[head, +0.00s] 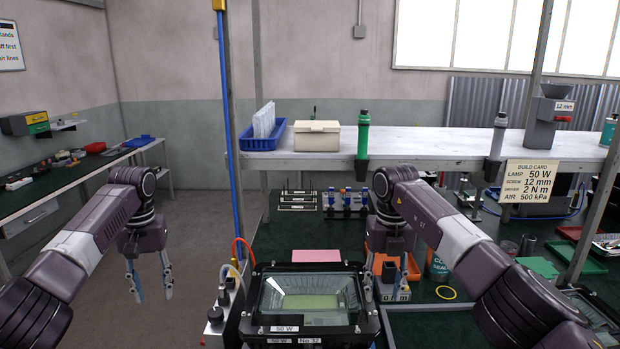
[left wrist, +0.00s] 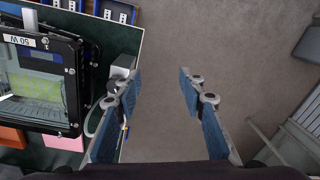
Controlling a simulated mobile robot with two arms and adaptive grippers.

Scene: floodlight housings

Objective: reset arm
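My left gripper (head: 150,279) hangs over the floor to the left of the workbench, with its fingers pointing down. In the left wrist view the left gripper (left wrist: 160,115) is open, with bare floor between its blue-padded fingers. My right gripper (head: 387,283) is over the bench, just right of the floodlight housing (head: 310,329). Its fingers are apart, and I see nothing held between them. The housing is black with a glass front and a 50 W label, and it also shows in the left wrist view (left wrist: 77,88).
A blue post (head: 230,130) stands at the bench's left edge. An orange bin (head: 397,265), a pink card (head: 316,255) and a yellow ring (head: 446,292) lie near the right gripper. A shelf (head: 420,143) spans above the bench. The floor (head: 185,250) at left is clear.

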